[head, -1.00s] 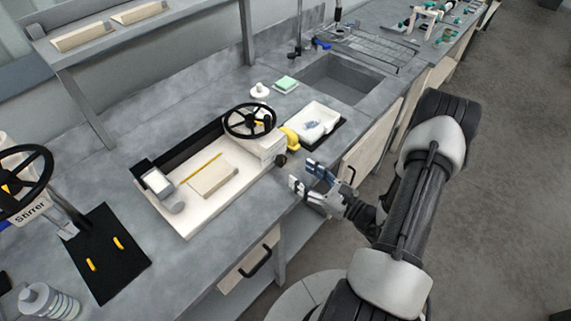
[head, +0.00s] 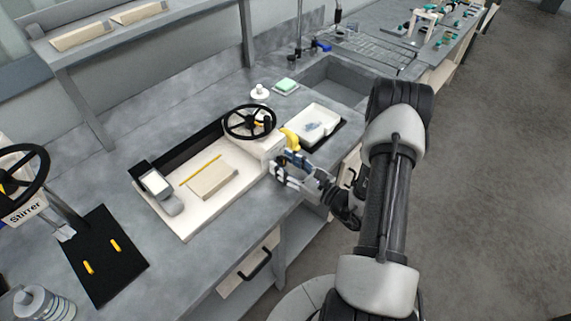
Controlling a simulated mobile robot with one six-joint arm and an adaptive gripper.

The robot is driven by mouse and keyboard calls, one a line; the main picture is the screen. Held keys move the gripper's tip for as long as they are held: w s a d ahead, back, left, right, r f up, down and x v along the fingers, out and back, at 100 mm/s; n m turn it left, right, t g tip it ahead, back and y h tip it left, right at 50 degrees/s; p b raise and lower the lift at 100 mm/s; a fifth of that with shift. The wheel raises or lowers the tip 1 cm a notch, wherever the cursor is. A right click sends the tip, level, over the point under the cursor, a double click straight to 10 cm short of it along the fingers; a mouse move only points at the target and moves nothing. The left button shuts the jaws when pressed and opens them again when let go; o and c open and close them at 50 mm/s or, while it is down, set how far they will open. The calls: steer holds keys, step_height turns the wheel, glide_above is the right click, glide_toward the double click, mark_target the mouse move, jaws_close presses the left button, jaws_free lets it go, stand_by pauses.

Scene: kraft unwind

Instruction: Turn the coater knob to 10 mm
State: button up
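The coater (head: 262,152) is a white machine on the bench with a black handwheel (head: 250,122) on top and a long white tray (head: 215,210) to its left. Its small dark knob is on the front right side, where my gripper now largely hides it. My gripper (head: 281,168) is at that side of the coater, its fingers spread apart around or just in front of the knob. I cannot tell whether they touch it. The knob's setting is too small to read.
A yellow object (head: 290,138) sits just behind my gripper. A white tray (head: 325,115) stands to its right, near the sink (head: 345,85). A wooden block (head: 213,181) and a yellow pencil (head: 199,170) lie in the coater's tray. A stirrer stands far left.

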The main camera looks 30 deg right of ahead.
steer(key=c, duration=0.8)
steer(key=shift+o, duration=0.2)
steer(key=shift+m, duration=0.3)
steer(key=m+p, duration=0.2)
steer(key=m, duration=0.3)
steer(key=shift+d, duration=0.15)
steer(key=m+p, duration=0.1)
steer(key=m, duration=0.5)
steer(key=shift+f+p, duration=0.15)
steer(key=shift+p, duration=0.2)
steer(key=shift+m, duration=0.3)
steer(key=shift+d, duration=0.1)
steer(key=shift+c, duration=0.2)
steer(key=o, duration=1.1)
